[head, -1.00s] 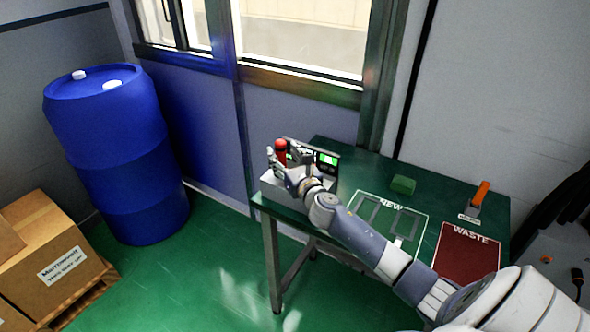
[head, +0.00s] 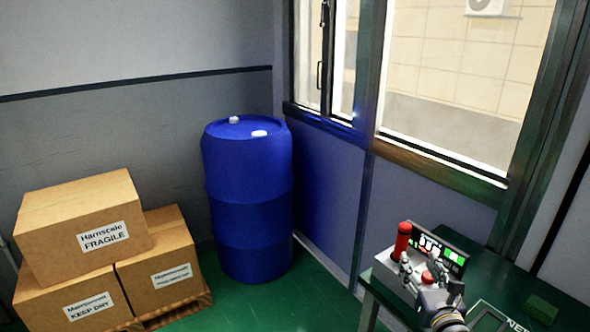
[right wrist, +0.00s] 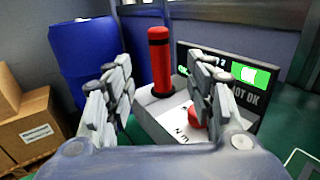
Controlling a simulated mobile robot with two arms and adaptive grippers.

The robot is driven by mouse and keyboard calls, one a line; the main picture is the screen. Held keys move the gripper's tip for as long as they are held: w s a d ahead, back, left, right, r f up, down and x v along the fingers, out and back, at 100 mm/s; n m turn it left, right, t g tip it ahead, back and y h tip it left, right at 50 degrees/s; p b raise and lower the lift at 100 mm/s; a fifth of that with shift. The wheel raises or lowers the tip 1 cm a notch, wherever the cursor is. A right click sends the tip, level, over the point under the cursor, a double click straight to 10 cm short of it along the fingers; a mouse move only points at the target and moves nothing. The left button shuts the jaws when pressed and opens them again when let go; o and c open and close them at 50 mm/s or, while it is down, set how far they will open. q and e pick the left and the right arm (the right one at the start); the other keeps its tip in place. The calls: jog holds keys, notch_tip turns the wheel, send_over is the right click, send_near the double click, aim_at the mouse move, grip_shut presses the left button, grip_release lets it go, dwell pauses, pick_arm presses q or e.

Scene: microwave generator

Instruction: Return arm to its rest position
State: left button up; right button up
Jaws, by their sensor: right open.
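My right gripper (head: 422,272) is at the lower right of the head view, in front of a light grey device (head: 386,272) on a green table. It is open. In the right wrist view its fingers stand apart, with nothing held between them. A red cylinder with black bands (right wrist: 160,62) stands upright on the device, behind the gap between the fingers; it also shows in the head view (head: 402,240). A red button (right wrist: 194,116) is partly hidden by the right-hand finger. Most of my right arm is outside the head view. My left gripper is not in view.
The device's panel (right wrist: 245,76) has a green-lit display and "NOT OK" lettering. The green table (head: 492,275) carries a green block (head: 541,309) and a "NEW" outline. A blue barrel (head: 247,200) and cardboard boxes (head: 95,235) stand left. Window frames are behind.

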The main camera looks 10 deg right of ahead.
jog(key=s+a+f+m+g+h, duration=0.1)
jog(key=s+a+f+m+g, duration=0.3)
jog(key=s+f+m, duration=0.45)
jog(key=s+a+f+m+g, duration=0.3)
jog(key=s+f+m+g, duration=0.15)
jog(key=m, duration=0.65)
jog(key=s+a+f+m+g+y, duration=0.2)
jog(key=s+a+m+g, duration=0.1)
jog(key=s+a+m, duration=0.5)
jog(key=s+a+f+m+g+y, duration=0.25)
jog(key=s+a+m, duration=0.2)
jog(key=s, duration=0.55)
notch_tip(320, 180, down, 24)
jog(key=r+g, duration=0.1)
jog(key=s+d+f+g, duration=0.1)
jog(key=s+d+f, duration=0.1)
jog(key=s+f, duration=1.6)
jog(key=shift+d+f+n+g, duration=0.25)
jog(key=shift+f+n+g, duration=0.05)
jog(key=shift+n, duration=0.1)
